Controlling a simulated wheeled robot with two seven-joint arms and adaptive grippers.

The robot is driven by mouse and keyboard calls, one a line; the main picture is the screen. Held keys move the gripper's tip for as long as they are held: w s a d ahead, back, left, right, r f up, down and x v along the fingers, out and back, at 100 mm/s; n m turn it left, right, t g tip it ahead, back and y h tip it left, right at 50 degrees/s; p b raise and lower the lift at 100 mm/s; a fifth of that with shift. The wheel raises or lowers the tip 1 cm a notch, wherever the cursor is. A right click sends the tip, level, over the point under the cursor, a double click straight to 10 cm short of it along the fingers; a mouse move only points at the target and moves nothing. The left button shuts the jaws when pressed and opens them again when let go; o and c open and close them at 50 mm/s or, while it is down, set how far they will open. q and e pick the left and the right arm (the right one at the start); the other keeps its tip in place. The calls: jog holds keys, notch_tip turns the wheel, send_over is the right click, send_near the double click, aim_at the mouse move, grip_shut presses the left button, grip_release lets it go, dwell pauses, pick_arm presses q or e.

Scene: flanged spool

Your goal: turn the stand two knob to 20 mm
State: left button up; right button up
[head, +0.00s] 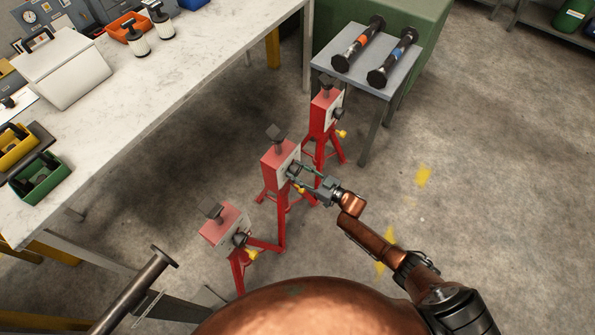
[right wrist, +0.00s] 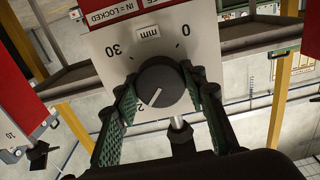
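Three red stands stand in a row in the head view; I take the middle one (head: 277,160) as stand two. My right gripper (head: 304,171) reaches its front plate from the right. In the right wrist view, the dark round knob (right wrist: 162,85) sits between the fingertips of my right gripper (right wrist: 160,80), which appear closed against its sides. The white pointer line on the knob points down-left, at a "2" whose following digit is hidden by the finger. The dial plate (right wrist: 112,45) also shows "30", "mm" and "0". My left gripper is not in view.
The near stand (head: 224,226) and far stand (head: 324,112) flank the middle one. A grey table (head: 373,72) with two dark rollers stands behind. A long white workbench (head: 150,105) runs along the left. A grey flanged bar (head: 135,288) shows at lower left. Floor at right is clear.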

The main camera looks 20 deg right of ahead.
jog(key=o, duration=0.5)
jog(key=shift+d, duration=0.1)
jog(key=shift+s+d, duration=0.1)
jog(key=v, duration=1.1)
jog(key=shift+s+d, duration=0.2)
jog(key=shift+d, duration=0.05)
